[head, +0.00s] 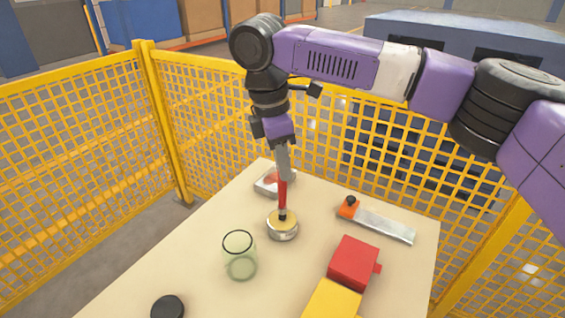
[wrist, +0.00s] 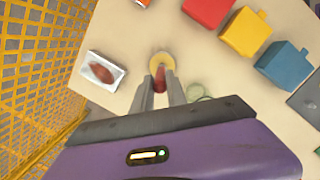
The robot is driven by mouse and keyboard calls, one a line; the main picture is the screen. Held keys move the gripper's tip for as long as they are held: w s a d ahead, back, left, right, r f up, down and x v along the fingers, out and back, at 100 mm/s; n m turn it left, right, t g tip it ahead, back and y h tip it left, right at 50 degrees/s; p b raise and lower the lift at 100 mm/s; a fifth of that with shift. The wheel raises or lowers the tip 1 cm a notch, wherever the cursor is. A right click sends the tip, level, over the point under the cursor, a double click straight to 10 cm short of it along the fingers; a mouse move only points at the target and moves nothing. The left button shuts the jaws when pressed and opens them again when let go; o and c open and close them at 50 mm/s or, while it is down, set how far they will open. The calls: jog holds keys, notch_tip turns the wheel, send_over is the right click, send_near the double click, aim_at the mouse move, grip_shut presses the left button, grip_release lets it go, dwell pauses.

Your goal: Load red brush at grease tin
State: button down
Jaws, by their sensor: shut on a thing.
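My gripper (head: 283,165) is shut on the red brush (head: 282,197), which it holds upright with its dark bristle end down. The grease tin (head: 282,231) is a round silver tin with a yellowish top, standing on the table. The brush's lower end is at the middle of the tin's top; I cannot tell how deep it reaches. In the wrist view the red brush (wrist: 160,78) lies between the two grey fingers, in front of the yellow-topped tin (wrist: 162,60).
A clear green-tinted glass (head: 240,257) stands just left of the tin. A white tray with a red thing (head: 268,182) lies behind. An orange-handled scraper (head: 380,222), a red block (head: 354,262), a yellow block (head: 332,300) and a black disc (head: 167,306) are also on the table. Yellow mesh fencing (head: 80,140) surrounds it.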

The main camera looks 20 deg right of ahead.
jog(key=shift+f, duration=0.35)
dwell(0.5)
jog(key=shift+s+f+p, duration=0.1)
jog(key=shift+f+p, duration=0.1)
jog(key=shift+p, duration=0.45)
dwell(2.2)
jog(key=shift+r, duration=0.1)
notch_tip(320, 180, up, 7)
jog(key=p, duration=0.8)
jog(key=shift+r, duration=0.15)
dwell(0.7)
